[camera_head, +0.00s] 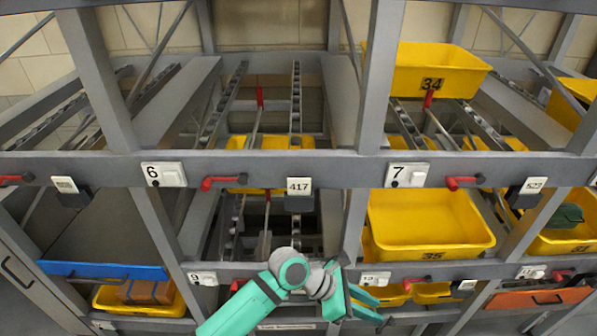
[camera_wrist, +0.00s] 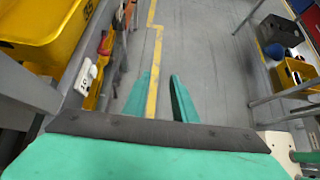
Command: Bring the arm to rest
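My arm is folded low in front of the shelf rack at the bottom middle of the head view. My gripper (camera_head: 378,308) points to the right there, close to the lower front of the rack. In the wrist view my gripper (camera_wrist: 162,82) shows two teal fingers standing apart with nothing between them. Only grey floor with a yellow line lies behind the fingers.
The grey rack (camera_head: 270,168) has roller lanes and red levers. Yellow bin 34 (camera_head: 425,72) sits high right; yellow bin 35 (camera_head: 425,225) sits below it. A yellow bin (camera_wrist: 45,35) is near the gripper's left. A table with yellow bins (camera_wrist: 297,75) stands right.

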